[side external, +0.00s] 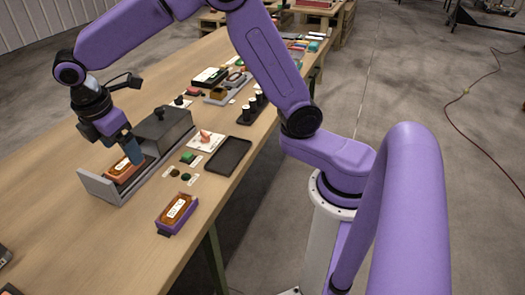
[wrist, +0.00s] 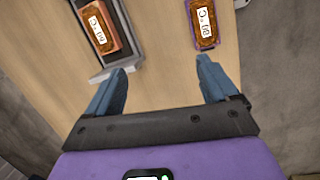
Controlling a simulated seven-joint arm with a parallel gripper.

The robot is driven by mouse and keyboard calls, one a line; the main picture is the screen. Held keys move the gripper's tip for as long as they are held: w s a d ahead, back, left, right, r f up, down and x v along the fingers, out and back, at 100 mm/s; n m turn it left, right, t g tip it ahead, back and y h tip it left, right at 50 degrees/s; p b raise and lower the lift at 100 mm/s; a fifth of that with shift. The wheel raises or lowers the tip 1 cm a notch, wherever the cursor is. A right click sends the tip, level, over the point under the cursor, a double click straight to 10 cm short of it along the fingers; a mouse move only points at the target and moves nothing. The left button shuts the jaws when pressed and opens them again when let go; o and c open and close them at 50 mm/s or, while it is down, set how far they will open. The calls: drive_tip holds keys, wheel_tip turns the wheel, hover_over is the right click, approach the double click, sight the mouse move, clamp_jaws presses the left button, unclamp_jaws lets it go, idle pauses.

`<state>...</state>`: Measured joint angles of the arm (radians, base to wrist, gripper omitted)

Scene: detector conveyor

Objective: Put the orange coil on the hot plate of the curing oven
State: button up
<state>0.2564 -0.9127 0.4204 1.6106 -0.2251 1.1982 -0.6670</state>
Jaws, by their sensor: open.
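The orange coil (side external: 120,171), with a brown winding and a white label, lies in the drawn-out tray of the grey curing oven (side external: 168,130). In the wrist view the orange coil (wrist: 112,38) rests on the dark plate (wrist: 123,18) inside the grey tray frame, at the upper left. My gripper (side external: 133,154) is over the tray, close to the coil in the side view, its fingers partly covering that area. In the wrist view my gripper (wrist: 161,78) is open and empty, its fingers apart from the coil.
A purple coil (side external: 177,212) lies on the table near its front edge; it also shows in the wrist view (wrist: 204,24). A black tray (side external: 230,156), a white card (side external: 206,142) and small buttons (side external: 187,157) lie right of the oven. The front left table is mostly clear.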

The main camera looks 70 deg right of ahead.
drive_tip(key=s+d+m+y, duration=0.1)
drive_tip(key=s+d, duration=0.2)
drive_tip(key=s, duration=0.6)
drive_tip(key=s+d+f+m+y, duration=0.1)
drive_tip(key=s+d, duration=0.3)
drive_tip(key=s, duration=0.6)
drive_tip(key=s+d+m, duration=0.1)
drive_tip(key=s+d, duration=0.3)
drive_tip(key=s, duration=0.6)
drive_tip(key=shift+s+d+f+m+g+y, duration=0.15)
drive_tip(key=shift+f+m+g+y, duration=0.15)
drive_tip(key=shift+y, duration=0.1)
drive_tip(key=shift+r, duration=0.1)
